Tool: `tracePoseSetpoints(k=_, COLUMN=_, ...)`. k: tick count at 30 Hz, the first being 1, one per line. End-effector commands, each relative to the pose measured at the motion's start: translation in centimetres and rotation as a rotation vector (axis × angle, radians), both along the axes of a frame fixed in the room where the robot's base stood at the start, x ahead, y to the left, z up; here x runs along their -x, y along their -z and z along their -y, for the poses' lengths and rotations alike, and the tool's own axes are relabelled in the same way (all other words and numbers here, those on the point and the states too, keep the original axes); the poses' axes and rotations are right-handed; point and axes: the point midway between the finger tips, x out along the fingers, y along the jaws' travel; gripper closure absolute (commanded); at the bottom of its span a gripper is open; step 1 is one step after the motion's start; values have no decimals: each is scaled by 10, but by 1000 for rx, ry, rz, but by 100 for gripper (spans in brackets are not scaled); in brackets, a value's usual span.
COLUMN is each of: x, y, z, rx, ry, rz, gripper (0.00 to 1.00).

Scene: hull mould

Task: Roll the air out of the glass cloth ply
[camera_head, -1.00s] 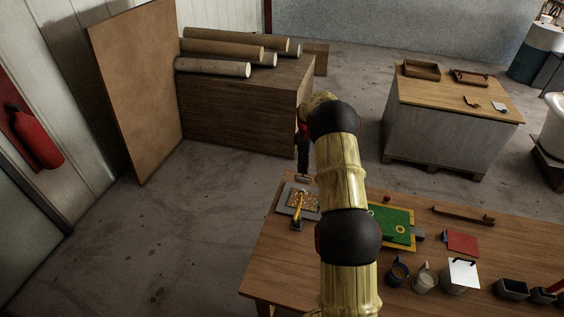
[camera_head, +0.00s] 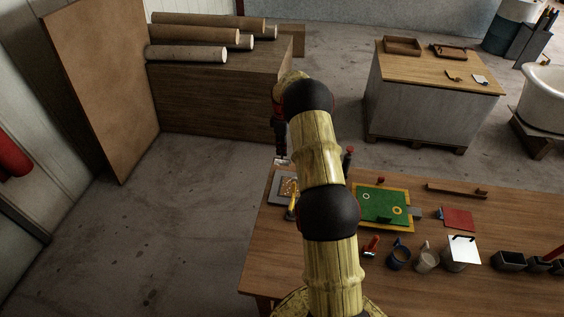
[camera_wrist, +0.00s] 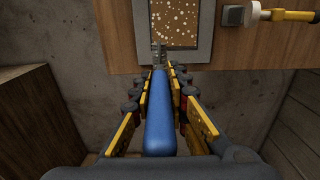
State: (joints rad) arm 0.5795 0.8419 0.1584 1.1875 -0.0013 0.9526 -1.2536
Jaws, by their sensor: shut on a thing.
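The glass cloth ply (camera_wrist: 174,22), brownish with many pale bubble spots, lies in a grey frame (camera_wrist: 203,40). In the head view the ply (camera_head: 289,187) is at the table's far left corner, partly covered by my arm. My gripper (camera_wrist: 160,88) is shut on the blue handle (camera_wrist: 160,115) of a roller. The roller's metal head (camera_wrist: 160,52) points at the ply and overlaps the frame's near edge in the wrist view; I cannot tell whether it touches. In the head view my gripper (camera_head: 281,148) is beyond the table's far edge.
A yellow-handled tool (camera_wrist: 285,15) with a pale head lies on the table (camera_wrist: 255,45) beside the frame. A green board (camera_head: 378,203), a red pad (camera_head: 458,218), mugs (camera_head: 399,258) and black bins (camera_head: 510,261) stand to the right. A wooden block (camera_head: 215,105) stands behind.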

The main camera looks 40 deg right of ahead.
Motion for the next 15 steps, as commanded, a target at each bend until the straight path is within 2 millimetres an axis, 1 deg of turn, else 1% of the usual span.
tracePoseSetpoints(k=1, x=0, y=9, z=1, rx=1, ry=0, rz=2, gripper=100)
tracePoseSetpoints(k=5, x=0, y=26, z=1, rx=1, ry=0, rz=2, gripper=100)
tracePoseSetpoints(k=9, x=0, y=48, z=1, rx=2, ry=0, rz=1, gripper=100)
tracePoseSetpoints(k=12, x=0, y=60, z=1, rx=1, ry=0, rz=2, gripper=100)
tracePoseSetpoints(k=15, x=0, y=66, z=1, rx=1, ry=0, rz=2, gripper=100)
